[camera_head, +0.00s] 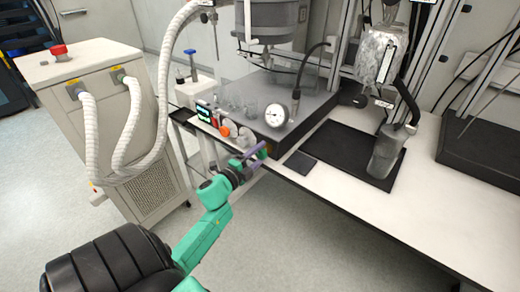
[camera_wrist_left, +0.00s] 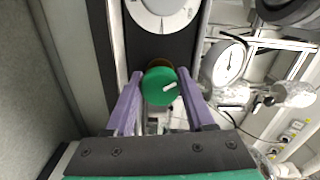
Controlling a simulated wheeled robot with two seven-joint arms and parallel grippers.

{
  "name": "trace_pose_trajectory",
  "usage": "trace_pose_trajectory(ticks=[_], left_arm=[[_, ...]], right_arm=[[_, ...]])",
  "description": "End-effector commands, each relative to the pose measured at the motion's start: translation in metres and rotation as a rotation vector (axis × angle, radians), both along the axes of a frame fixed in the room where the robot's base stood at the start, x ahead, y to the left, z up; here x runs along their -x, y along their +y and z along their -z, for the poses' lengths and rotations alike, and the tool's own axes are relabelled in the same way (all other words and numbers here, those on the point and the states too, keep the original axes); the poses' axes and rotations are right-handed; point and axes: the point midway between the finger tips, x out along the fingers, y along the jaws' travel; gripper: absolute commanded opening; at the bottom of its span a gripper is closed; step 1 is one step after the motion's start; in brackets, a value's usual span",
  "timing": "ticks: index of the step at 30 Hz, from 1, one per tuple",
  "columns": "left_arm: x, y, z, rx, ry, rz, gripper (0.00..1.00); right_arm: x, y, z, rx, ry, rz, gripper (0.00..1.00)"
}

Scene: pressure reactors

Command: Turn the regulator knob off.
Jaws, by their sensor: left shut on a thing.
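The regulator knob (camera_wrist_left: 158,88) is a round green cap with a white pointer mark, seen in the middle of the left wrist view. The mark points to the right and slightly up. My left gripper (camera_wrist_left: 160,80) has its two purple fingers on either side of the knob and is shut on it. In the head view my left gripper (camera_head: 256,151) is at the front edge of the bench, and the knob is mostly hidden by the fingers there. My right gripper is in neither view.
A white-faced pressure gauge (camera_head: 276,115) stands just behind the gripper on the dark reactor base (camera_head: 312,108). A control unit with an orange knob (camera_head: 225,131) is to its left. A wheeled chiller cabinet (camera_head: 85,80) with white hoses stands farther left. Floor in front is clear.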

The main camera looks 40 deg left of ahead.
Motion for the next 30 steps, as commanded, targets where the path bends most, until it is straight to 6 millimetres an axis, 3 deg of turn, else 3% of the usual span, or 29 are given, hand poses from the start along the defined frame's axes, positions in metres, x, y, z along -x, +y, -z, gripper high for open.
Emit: trace_pose_trajectory(ticks=[18, 30], left_arm=[[0.0, -0.001, -0.001, 0.582, -0.009, -0.001, 0.0], [0.0, -0.002, 0.002, 0.876, -0.016, -0.001, 0.0]], right_arm=[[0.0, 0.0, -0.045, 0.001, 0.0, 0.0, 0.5], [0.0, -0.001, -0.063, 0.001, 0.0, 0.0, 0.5]])
